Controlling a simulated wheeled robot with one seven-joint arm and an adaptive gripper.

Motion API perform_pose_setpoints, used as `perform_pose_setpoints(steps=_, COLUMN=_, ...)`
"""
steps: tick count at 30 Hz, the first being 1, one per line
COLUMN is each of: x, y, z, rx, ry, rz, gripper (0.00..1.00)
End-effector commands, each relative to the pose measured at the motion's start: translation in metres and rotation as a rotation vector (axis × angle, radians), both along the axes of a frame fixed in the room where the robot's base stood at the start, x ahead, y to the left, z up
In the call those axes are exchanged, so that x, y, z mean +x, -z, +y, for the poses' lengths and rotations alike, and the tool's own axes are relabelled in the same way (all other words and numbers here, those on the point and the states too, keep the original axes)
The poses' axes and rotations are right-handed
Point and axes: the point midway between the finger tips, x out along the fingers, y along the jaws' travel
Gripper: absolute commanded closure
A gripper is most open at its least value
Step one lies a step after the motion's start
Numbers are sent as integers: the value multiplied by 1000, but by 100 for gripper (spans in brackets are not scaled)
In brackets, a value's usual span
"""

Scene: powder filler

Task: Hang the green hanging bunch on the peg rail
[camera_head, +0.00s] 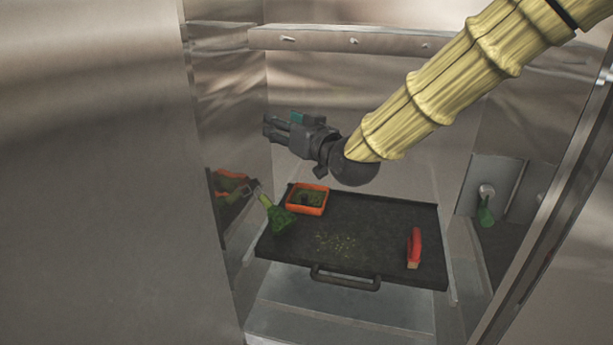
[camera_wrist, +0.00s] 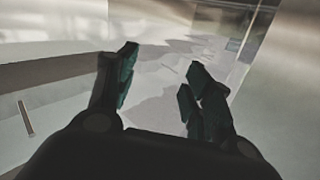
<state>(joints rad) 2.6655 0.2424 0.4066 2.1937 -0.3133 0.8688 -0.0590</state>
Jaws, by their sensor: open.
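The green hanging bunch (camera_head: 280,217) leans at the left edge of the dark tray, with its thin stem and top end pointing up left toward the steel wall. The peg rail (camera_head: 385,42) runs across the back wall above, with short pale pegs spaced along it; no bunch is seen on them. My gripper (camera_head: 270,129) is in the air below the rail and well above the bunch, pointing left. In the wrist view my gripper (camera_wrist: 160,70) has its two dark fingers apart, with nothing between them.
The dark tray (camera_head: 375,220) has a front handle and holds an orange box (camera_head: 307,211) with green contents, scattered crumbs and a red brush-like block (camera_head: 414,243). Steel walls enclose the space on both sides. Another green item (camera_head: 486,214) hangs by a round fitting at right.

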Motion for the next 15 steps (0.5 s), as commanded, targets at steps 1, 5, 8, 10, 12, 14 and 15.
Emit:
perform_pose_setpoints(steps=1, x=2, y=9, z=-2, rx=-3, ry=8, rz=3, gripper=49)
perform_pose_setpoints(steps=5, x=6, y=27, z=-8, rx=-5, ry=34, rz=-1, gripper=49)
perform_pose_setpoints(steps=8, x=9, y=41, z=-12, rx=-8, ry=51, rz=-4, gripper=49)
perform_pose_setpoints(steps=10, x=10, y=51, z=-15, rx=-9, ry=64, rz=-4, gripper=49)
perform_pose_setpoints(steps=12, x=12, y=61, z=-19, rx=-9, ry=78, rz=-5, gripper=49)
perform_pose_setpoints(steps=14, x=13, y=69, z=-22, rx=-11, ry=89, rz=-7, gripper=49)
perform_pose_setpoints(steps=15, x=13, y=75, z=-24, rx=-12, ry=96, rz=-7, gripper=49)
